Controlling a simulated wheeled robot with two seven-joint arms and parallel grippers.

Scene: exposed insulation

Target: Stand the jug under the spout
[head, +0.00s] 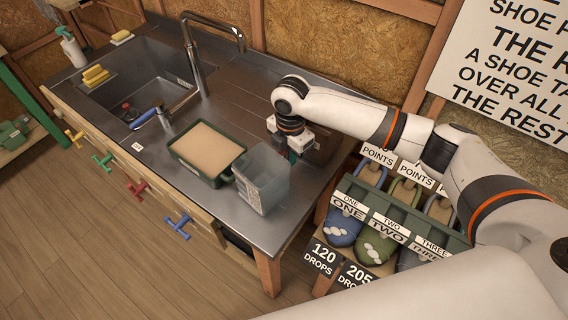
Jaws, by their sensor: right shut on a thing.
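The jug (262,180) is a clear, open-topped container near the right front corner of the steel counter. It looks upright; I cannot tell whether its base touches the counter. My right gripper (297,153) is at the jug's far right side, shut on it; the fingertips and the grip point are partly hidden. My left gripper is not in view.
A dark green tub (207,150) with a tan top stands just left of the jug. A blue lever (146,118) projects near the sink (130,80). A green rack of shoes (390,215) stands right of the counter. Bare counter lies behind the tub.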

